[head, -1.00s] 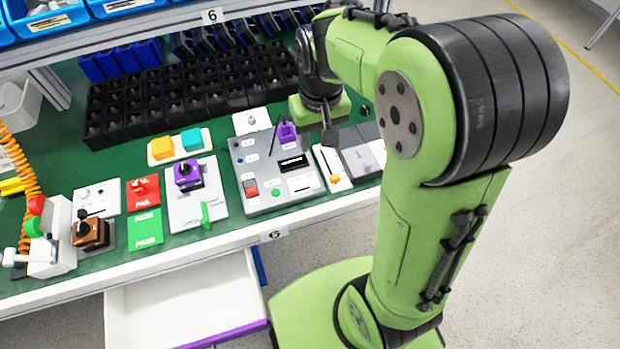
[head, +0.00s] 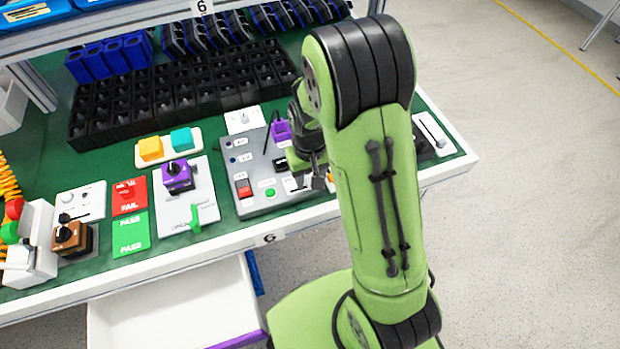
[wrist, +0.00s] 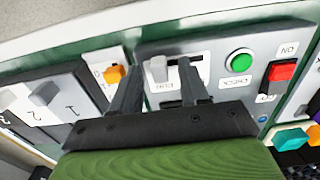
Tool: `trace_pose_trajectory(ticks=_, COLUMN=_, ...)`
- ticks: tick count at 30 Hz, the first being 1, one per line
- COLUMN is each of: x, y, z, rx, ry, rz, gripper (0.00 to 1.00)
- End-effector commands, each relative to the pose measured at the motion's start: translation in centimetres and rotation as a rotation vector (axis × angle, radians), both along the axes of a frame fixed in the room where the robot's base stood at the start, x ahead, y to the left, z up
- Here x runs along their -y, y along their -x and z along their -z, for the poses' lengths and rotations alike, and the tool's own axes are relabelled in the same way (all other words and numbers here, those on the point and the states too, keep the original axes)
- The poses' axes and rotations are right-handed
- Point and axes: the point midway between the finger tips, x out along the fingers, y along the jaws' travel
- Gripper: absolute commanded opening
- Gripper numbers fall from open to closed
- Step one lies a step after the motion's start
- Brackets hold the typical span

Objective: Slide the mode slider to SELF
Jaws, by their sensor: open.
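The mode slider has a pale grey knob (wrist: 158,68) in a dark slot on the grey control panel (wrist: 215,49), seen in the wrist view. The knob is at the left end of the slot in that view. Small labels beside the slot are too blurred to read surely. My gripper (wrist: 161,66) is open, with one finger on each side of the knob in the picture. I cannot tell whether either finger touches it. In the head view the panel (head: 240,165) is partly covered by my arm, and the slider knob is hidden there.
An orange knob (wrist: 115,74) on a white plate lies close to the left finger in the wrist view. A green button (wrist: 239,61) and a red switch (wrist: 281,72) are on the panel's other side. A grey lever box (wrist: 48,95) stands further left.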

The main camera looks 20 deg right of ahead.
Motion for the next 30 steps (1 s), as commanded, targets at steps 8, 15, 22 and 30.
trace_pose_trajectory(ticks=8, x=0.0, y=0.0, z=0.0, rx=0.000, ry=0.000, rz=0.000, gripper=0.39)
trace_pose_trajectory(ticks=15, x=0.0, y=0.0, z=0.0, rx=0.000, ry=0.000, rz=0.000, gripper=0.02)
trace_pose_trajectory(ticks=22, x=0.0, y=0.0, z=0.0, rx=0.000, ry=0.000, rz=0.000, gripper=0.00)
trace_pose_trajectory(ticks=30, x=-3.0, y=-0.1, z=0.0, rx=0.000, ry=-0.002, rz=-0.007, gripper=0.00)
